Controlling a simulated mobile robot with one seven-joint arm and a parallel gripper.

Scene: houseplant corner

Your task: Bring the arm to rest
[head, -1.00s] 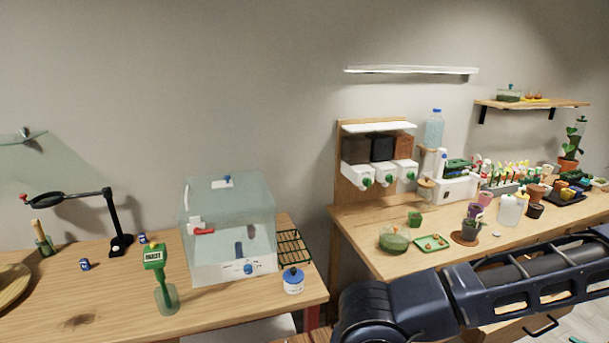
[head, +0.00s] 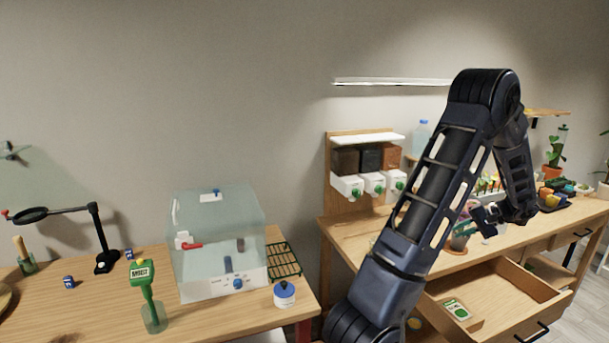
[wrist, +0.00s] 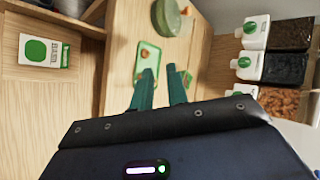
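My arm rises from the bottom of the head view to a high elbow, then folds down to the right. My gripper (head: 487,216) hangs above the right bench, small and dark there, partly hidden by a potted plant and my own links. In the wrist view its two green fingers (wrist: 160,70) stand apart with a narrow gap between them. Nothing is held between them. A green tray (wrist: 149,57) lies on the bench beyond the fingertips, apart from them as far as I can tell.
A drawer (head: 535,283) under the right bench stands open, with a seed packet (head: 457,309) inside. Dispensers (head: 372,184) stand at the bench's back left. A clear-walled box (head: 218,240) and a blue-lidded jar (head: 285,294) stand on the left bench.

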